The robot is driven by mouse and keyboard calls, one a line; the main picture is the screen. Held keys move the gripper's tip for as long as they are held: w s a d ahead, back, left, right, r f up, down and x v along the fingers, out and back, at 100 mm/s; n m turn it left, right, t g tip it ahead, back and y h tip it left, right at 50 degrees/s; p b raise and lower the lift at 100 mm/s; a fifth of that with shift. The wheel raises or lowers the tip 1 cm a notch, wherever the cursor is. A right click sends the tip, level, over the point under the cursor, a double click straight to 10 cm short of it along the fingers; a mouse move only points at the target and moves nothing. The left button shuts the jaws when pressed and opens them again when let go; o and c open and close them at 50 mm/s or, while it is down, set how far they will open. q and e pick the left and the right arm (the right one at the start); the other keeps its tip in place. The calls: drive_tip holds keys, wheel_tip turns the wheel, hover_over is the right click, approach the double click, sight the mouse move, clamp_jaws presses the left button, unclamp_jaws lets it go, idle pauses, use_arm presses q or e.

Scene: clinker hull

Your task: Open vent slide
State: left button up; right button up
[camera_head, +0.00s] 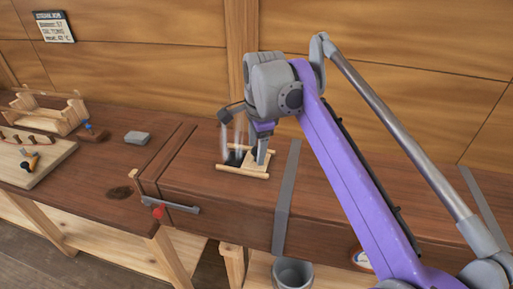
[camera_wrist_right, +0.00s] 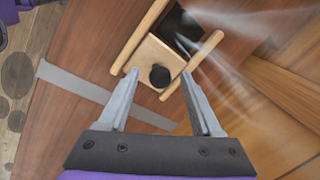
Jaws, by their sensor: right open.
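The vent slide is a pale wooden plate (camera_wrist_right: 150,54) between two thin wooden rails (camera_wrist_right: 139,36) on top of a dark wooden chest. It has a round black knob (camera_wrist_right: 160,77). Beside the plate a dark opening (camera_wrist_right: 182,27) shows, with whitish steam coming out. My right gripper (camera_wrist_right: 160,75) is open, its two fingertips on either side of the knob in the wrist view, apart from it. In the head view my right gripper (camera_head: 261,152) is over the vent and hides part of it; the dark opening (camera_head: 235,157) shows left of it. My left gripper is not in view.
The chest lid carries grey metal straps (camera_head: 285,200) and a front latch bar with a red handle (camera_head: 159,211). A bench at left holds a peg board (camera_head: 35,160), a wooden rack (camera_head: 50,112) and a grey block (camera_head: 138,137). A grey bucket (camera_head: 293,272) stands below.

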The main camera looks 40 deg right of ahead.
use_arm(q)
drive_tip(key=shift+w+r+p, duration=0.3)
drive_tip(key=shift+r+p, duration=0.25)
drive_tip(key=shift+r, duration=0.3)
use_arm(e)
wheel_tip(320, 180, up, 10)
drive_tip(key=s, duration=0.2)
drive_tip(key=shift+a, duration=0.3)
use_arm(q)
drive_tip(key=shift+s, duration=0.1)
use_arm(e)
drive_tip(key=shift+f, duration=0.1)
